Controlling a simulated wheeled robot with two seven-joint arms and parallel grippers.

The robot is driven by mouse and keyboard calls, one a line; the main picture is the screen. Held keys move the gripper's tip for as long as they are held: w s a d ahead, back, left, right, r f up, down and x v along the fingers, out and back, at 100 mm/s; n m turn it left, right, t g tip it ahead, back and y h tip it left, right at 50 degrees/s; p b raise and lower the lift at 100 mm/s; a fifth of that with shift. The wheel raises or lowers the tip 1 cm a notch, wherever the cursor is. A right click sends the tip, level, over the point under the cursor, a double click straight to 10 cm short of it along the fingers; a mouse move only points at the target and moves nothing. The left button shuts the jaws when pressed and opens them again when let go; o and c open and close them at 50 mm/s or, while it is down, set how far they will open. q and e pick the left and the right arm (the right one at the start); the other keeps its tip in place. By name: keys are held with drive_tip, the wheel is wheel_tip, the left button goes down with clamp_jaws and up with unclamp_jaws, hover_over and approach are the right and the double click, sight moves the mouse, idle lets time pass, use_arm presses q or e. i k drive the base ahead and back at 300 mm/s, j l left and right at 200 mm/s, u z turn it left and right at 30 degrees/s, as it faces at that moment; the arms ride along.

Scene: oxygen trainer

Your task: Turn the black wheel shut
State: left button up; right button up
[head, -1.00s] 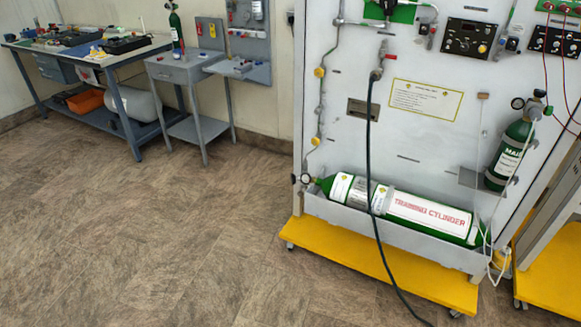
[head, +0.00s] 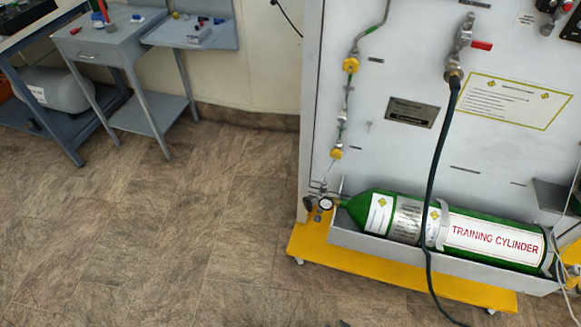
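A green training cylinder (head: 380,212) lies on its side in a grey tray (head: 400,251) at the foot of the white panel. At its left neck end are a small round gauge (head: 326,203) and a small dark part (head: 308,202) at the panel's left edge. This dark part may be the black wheel, but it is too small to tell its shape or how far it is turned. Neither of my grippers is in view.
The white panel (head: 480,150) stands on a yellow wheeled base (head: 400,279). A dark hose (head: 431,190) hangs down in front of the cylinder to the floor. Grey side tables (head: 110,45) stand at the upper left. The floor (head: 170,240) left of the panel is clear.

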sight(307, 202)
drive_tip(key=i+j, duration=0.35)
drive_tip(key=i+j+z, duration=0.1)
drive_tip(key=i+j, duration=0.25)
drive_tip(key=i, duration=0.25)
